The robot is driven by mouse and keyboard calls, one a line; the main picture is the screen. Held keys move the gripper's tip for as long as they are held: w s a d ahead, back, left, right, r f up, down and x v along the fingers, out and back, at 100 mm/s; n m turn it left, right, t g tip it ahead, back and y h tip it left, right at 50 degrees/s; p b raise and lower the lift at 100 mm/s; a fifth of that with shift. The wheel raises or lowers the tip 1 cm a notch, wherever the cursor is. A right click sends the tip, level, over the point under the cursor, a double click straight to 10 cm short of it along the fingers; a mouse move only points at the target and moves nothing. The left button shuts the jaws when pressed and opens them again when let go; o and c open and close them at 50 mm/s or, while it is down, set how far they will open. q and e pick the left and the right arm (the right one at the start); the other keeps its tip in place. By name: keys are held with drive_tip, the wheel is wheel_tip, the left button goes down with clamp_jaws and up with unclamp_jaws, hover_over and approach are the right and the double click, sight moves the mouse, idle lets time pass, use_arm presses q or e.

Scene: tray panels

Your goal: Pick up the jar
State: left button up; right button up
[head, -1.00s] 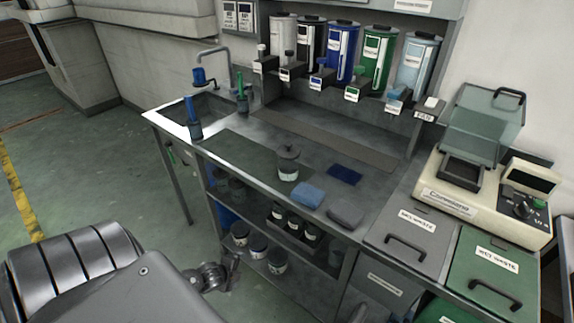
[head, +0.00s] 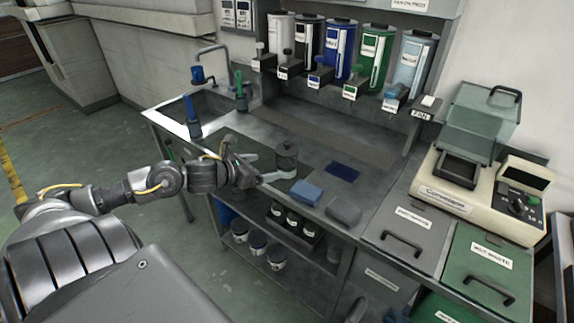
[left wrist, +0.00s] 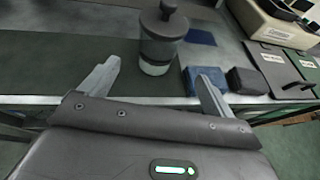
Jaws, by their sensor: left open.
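The jar (head: 287,157) stands upright on the dark mat (head: 225,146) on the bench. It has a dark lid with a knob and shows in the left wrist view (left wrist: 160,45), with a pale band low on its body. My left gripper (head: 262,167) is just left of the jar at bench height. Its two fingers are spread apart, open and empty. In the left wrist view the gripper (left wrist: 158,75) has the jar beyond its fingertips, between their lines. My right gripper is not in view.
A blue folded cloth (head: 306,193) and a grey one (head: 343,210) lie right of the jar near the front edge. A flat dark-blue cloth (head: 342,172) lies behind them. Blue (head: 192,118) and green-topped tools stand by the sink. Shelf jars (head: 277,257) sit below.

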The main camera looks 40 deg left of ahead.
sight(279, 162)
use_arm(q)
drive_tip(key=x, duration=0.4)
drive_tip(key=shift+w+a+f+p, duration=0.1)
drive_tip(key=shift+w+p, duration=0.3)
drive_tip(key=shift+w+f, duration=0.25)
drive_tip(key=shift+w, duration=0.1)
drive_tip(key=shift+w+r+p, duration=0.1)
drive_tip(key=shift+w+p, duration=0.35)
drive_tip(key=shift+w, duration=0.05)
drive_tip(key=p+x, duration=0.1)
drive_tip(key=x, duration=0.2)
drive_tip(key=shift+w, duration=0.4)
drive_tip(key=shift+w+f, duration=0.3)
drive_tip(key=shift+s, duration=0.1)
drive_tip(key=shift+c, duration=0.2)
